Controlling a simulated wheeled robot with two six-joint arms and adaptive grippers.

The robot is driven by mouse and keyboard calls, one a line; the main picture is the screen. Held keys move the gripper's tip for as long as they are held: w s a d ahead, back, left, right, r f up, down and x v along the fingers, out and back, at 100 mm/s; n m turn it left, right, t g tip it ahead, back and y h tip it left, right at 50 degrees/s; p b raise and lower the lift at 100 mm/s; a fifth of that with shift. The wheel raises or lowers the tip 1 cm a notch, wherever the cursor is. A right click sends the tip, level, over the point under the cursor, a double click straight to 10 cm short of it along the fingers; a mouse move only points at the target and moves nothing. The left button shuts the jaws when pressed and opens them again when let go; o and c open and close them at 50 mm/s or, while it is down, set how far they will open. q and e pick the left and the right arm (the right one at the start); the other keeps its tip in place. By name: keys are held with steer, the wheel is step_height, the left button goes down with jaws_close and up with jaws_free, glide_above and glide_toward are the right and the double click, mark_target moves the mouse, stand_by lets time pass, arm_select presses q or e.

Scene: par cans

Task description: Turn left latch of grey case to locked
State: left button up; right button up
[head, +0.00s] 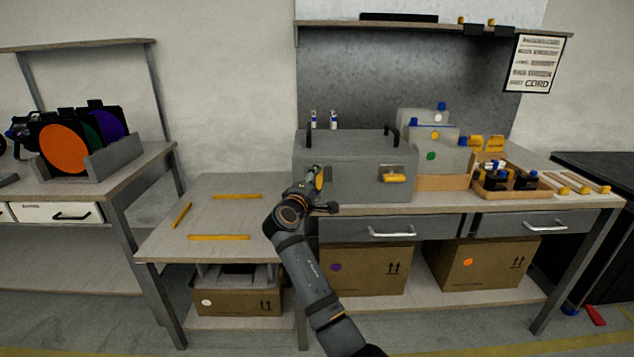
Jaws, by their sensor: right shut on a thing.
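The grey case (358,152) stands closed on the workbench, with a dark handle at each end of its lid. Its left latch (320,181) is a yellow tab on the front face, mostly hidden by my gripper; the part that shows looks closer to upright than level. My right gripper (315,180) is shut on this left latch. The right latch (394,178) is a yellow tab lying about level on its plate. My left gripper is out of view.
Whitish jugs (434,152) with blue caps stand right of the case, beside a wooden tray (510,190) of dark parts. A lower table (215,217) at left has yellow strips and free room. Drawers (390,229) sit below the bench top.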

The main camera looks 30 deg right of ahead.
steer(key=shift+f, duration=0.1)
steer(key=o, duration=1.1)
steer(key=shift+o, duration=0.2)
steer(key=v, duration=0.7)
steer(key=shift+s+a, duration=0.15)
steer(key=shift+s, duration=0.05)
